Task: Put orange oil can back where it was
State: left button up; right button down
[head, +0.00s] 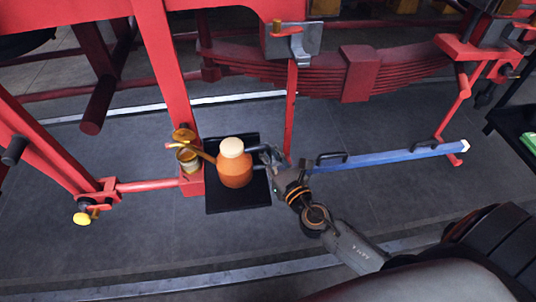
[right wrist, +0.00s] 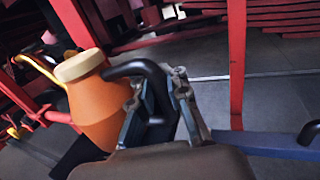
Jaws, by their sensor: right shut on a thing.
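The orange oil can (head: 235,170) has a cream cap and a long yellow spout pointing left. It is over a black tray (head: 238,203) on the floor; I cannot tell whether it touches the tray. My right gripper (head: 268,158) is shut on the can's black handle from the right. In the right wrist view the orange can (right wrist: 92,108) stands left of the fingers (right wrist: 158,100), with the black handle (right wrist: 145,70) between them. The can looks nearly upright. My left gripper is not in view.
A brass cup (head: 189,160) with a raised lid (head: 183,135) sits on the red frame by the spout tip. A blue bar (head: 390,158) with black handles extends right of my gripper. Red leaf springs (head: 330,77) are behind.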

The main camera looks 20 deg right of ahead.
jog(key=shift+r, duration=0.15)
jog(key=shift+f, duration=0.2)
jog(key=c, duration=1.3)
grip_release()
jog(key=shift+r, duration=0.1)
